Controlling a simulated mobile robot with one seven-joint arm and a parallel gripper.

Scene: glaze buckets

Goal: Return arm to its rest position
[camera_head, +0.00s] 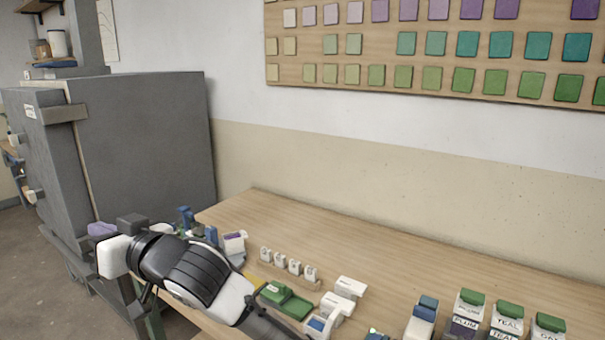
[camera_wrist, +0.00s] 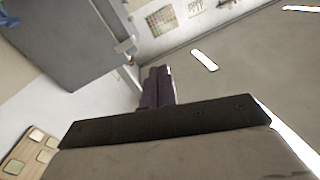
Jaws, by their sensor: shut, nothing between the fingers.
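My arm reaches across the lower left of the head view, over the left end of the wooden table. My gripper (camera_head: 101,229) points away from the table, in front of the grey cabinet. In the wrist view the two dark purple fingers (camera_wrist: 157,88) are together with nothing between them. The lower part of the wrist view is filled by my own gripper body. No object is held.
The grey cabinet (camera_head: 150,140) stands left of the table (camera_head: 370,250); it also shows in the wrist view (camera_wrist: 70,40). Green-lidded containers (camera_head: 507,318), a small rack of white tags (camera_head: 288,266) and a green item (camera_head: 287,300) are on the table.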

